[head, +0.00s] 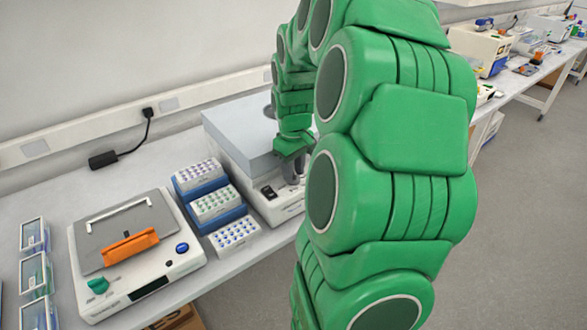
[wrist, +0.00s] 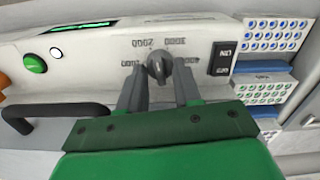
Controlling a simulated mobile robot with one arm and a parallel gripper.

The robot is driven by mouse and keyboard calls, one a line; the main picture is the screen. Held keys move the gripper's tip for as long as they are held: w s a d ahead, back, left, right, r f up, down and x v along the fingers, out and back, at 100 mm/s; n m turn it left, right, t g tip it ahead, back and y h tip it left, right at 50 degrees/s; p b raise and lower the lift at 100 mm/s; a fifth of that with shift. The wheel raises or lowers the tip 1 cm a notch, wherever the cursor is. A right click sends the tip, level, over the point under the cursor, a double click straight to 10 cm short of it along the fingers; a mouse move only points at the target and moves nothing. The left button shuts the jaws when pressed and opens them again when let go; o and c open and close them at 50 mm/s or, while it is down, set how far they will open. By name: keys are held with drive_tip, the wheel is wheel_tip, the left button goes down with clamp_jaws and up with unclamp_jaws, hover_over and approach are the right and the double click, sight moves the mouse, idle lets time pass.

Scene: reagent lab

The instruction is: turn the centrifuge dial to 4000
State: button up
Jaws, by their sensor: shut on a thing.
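The centrifuge (head: 240,130) is a grey-lidded box on the bench, and its front panel (wrist: 95,72) fills the upper wrist view. Its dark grey dial (wrist: 158,66) stands on that panel, among upside-down printed speed labels. The labels are blurred, and I cannot tell for certain which number the dial points to. My gripper (wrist: 158,92) has one finger on each side of the dial and is shut on it. In the head view my gripper (head: 292,170) is at the centrifuge's front and hides the dial.
A black rocker switch (wrist: 221,60), a green button (wrist: 35,64) and a black handle (wrist: 60,115) are near the dial. Tube racks (head: 214,203) stand beside the centrifuge. Another device (head: 135,255) with an orange handle is further left. My arm covers the middle of the head view.

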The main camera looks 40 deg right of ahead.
drive_tip(key=m, duration=0.4)
drive_tip(key=shift+m, duration=0.3)
drive_tip(key=m, duration=0.4)
drive_tip(key=shift+m, duration=0.3)
drive_tip(key=m, duration=0.4)
drive_tip(key=shift+m, duration=2.5)
drive_tip(key=o, duration=0.8)
drive_tip(key=shift+c, duration=0.2)
